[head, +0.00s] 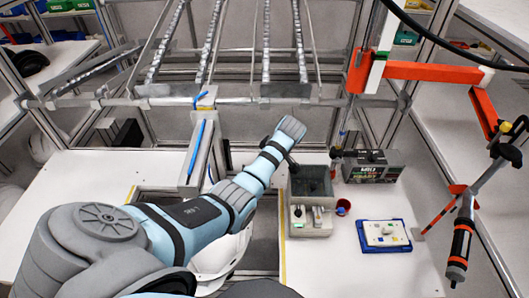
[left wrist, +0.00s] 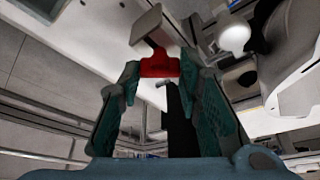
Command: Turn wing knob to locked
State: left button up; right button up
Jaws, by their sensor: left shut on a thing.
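The red wing knob (left wrist: 160,66) shows in the left wrist view between the fingertips of my left gripper (left wrist: 160,72). The green finger pads stand on both sides of it, and the gripper is shut on it. A pale grey block-like part (left wrist: 148,26) lies just beyond the knob. In the head view my left arm reaches from the lower left to the middle, and its gripper (head: 293,162) is mostly hidden by the wrist. I cannot make out the knob there, nor read its locked mark. My right gripper is not in view.
A white helmet shell (head: 222,256) lies under my left arm. A tool (head: 462,240) hangs at far right.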

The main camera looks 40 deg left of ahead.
pick_arm(q)
jog(key=shift+m+t, duration=0.3)
jog(key=shift+m, duration=0.5)
jog(key=o, duration=1.1)
jog(key=shift+d, duration=0.1)
jog(key=shift+o, duration=0.2)
jog(key=v, duration=0.7)
jog(key=shift+r, duration=0.35)
